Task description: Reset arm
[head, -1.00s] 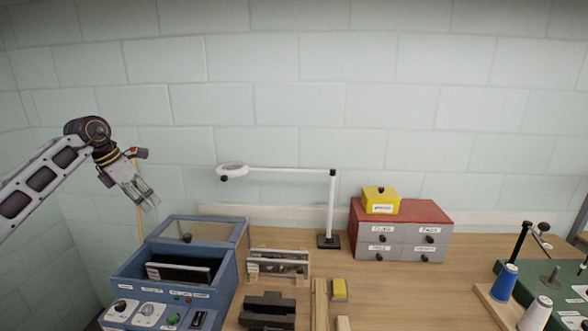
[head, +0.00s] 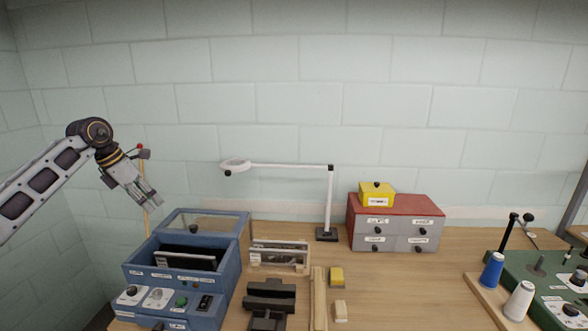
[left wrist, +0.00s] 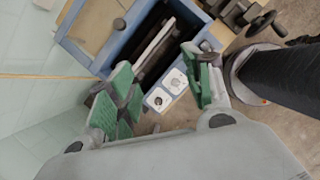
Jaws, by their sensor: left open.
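My left gripper (head: 149,197) hangs in the air at the left of the head view, tilted down to the right, above and to the left of the blue box. In the left wrist view its green-padded fingers (left wrist: 160,95) are spread apart with nothing between them. The blue box (head: 228,262) lies below, its clear-windowed lid (head: 207,223) raised at the back and a dark slot with a pale plate inside. My right gripper is not in view.
A white lamp arm (head: 285,167) stands mid-table. Behind right is a red-topped drawer cabinet (head: 396,222) with a yellow box (head: 376,193). Black holders (head: 270,297), a wooden rail (head: 318,298) and thread spools (head: 492,270) occupy the front. Bare table lies centre-right.

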